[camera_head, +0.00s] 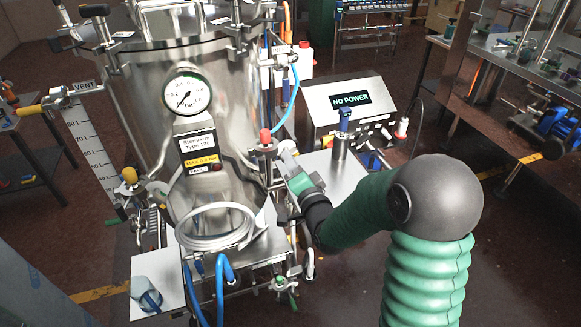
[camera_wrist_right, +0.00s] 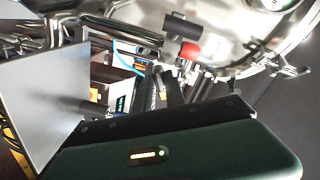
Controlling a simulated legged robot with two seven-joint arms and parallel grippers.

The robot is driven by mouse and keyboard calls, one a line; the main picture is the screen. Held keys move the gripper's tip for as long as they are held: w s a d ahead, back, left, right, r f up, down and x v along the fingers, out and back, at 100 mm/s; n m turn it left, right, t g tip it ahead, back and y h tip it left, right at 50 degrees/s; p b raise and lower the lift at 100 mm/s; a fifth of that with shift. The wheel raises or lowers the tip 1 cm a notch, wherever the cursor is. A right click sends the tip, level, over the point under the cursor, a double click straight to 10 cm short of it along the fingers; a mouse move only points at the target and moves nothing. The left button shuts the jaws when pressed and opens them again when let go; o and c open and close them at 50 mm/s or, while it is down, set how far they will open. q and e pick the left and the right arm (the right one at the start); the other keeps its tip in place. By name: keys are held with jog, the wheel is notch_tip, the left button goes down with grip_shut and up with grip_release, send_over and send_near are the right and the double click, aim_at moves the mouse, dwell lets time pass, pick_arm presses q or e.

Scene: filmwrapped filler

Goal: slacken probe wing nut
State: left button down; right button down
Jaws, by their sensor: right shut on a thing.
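My right gripper (camera_head: 284,158) reaches in from the right to the right side of the steel vessel (camera_head: 225,105). It is shut on a small part there, which seems to be the probe wing nut; the fingers and green housing hide most of it. A red-capped fitting (camera_head: 265,136) stands just left of the fingertips. The red cap also shows in the right wrist view (camera_wrist_right: 190,50), beyond my fingers (camera_wrist_right: 166,88). My left gripper is not in view.
A pressure gauge (camera_head: 185,94) and a label plate (camera_head: 198,145) are on the vessel's front. A control box reading "NO POWER" (camera_head: 350,99) stands behind my gripper. A coiled pale hose (camera_head: 216,240) and blue hoses (camera_head: 222,275) are below. A cluttered steel bench (camera_head: 500,65) is at right.

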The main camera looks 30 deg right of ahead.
jog(key=shift+d+f+n+b, duration=0.1)
jog(key=shift+n+b, duration=1.25)
jog(key=shift+n, duration=0.7)
jog(key=shift+d+f+n+b, duration=0.1)
jog(key=shift+n+b, duration=1.2)
jog(key=shift+n, duration=0.75)
jog(key=shift+r, duration=0.1)
jog(key=c, duration=1.7)
grip_release()
jog(key=o, duration=0.3)
jog(key=shift+w, duration=0.15)
